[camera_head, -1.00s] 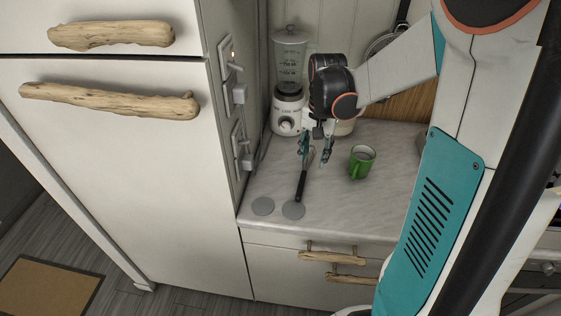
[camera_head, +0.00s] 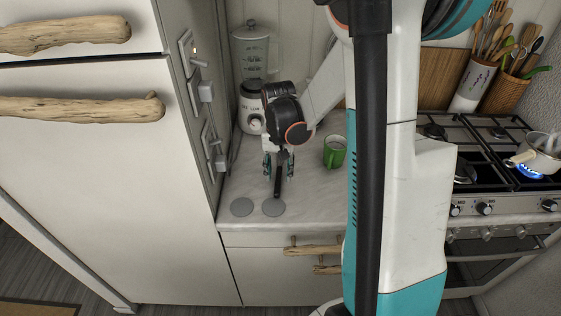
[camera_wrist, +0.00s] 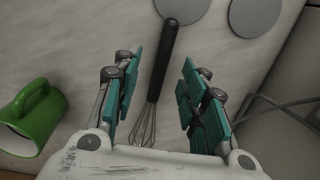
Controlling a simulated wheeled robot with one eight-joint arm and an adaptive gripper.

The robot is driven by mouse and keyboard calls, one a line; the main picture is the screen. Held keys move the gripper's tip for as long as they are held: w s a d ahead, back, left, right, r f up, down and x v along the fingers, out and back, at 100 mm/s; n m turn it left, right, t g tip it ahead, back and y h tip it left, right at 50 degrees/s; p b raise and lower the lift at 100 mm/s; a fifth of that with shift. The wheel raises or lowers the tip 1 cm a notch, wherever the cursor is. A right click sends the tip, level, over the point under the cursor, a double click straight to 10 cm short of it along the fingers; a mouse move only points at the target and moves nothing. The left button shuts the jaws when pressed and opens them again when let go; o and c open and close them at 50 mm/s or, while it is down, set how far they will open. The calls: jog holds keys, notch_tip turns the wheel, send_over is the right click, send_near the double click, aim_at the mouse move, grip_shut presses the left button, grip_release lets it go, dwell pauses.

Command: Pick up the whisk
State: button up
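The whisk (camera_wrist: 163,62) lies on the marble-look counter, with a black handle and a wire head. My gripper is open. In the head view my gripper (camera_head: 278,166) is over the counter, and the whisk's black handle (camera_head: 278,182) shows below it. The wire head is hidden there behind the gripper. I cannot tell the exact height of the fingers over the whisk.
A green mug (camera_head: 334,152) stands right of my gripper. Two grey discs (camera_head: 242,207) (camera_head: 273,207) lie near the counter's front edge. A blender (camera_head: 252,85) stands behind. A tall cabinet (camera_head: 90,190) bounds the left. The stove (camera_head: 490,165), with a lit burner under a pot, is right.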

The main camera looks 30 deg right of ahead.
aim_at(278, 180)
notch_tip(278, 180, down, 5)
jog(key=shift+w+r+b, duration=0.15)
jog(key=shift+r+b, duration=0.05)
jog(key=shift+b, duration=0.6)
grip_shut()
jog(key=shift+r, duration=0.1)
jog(key=shift+r, duration=0.1)
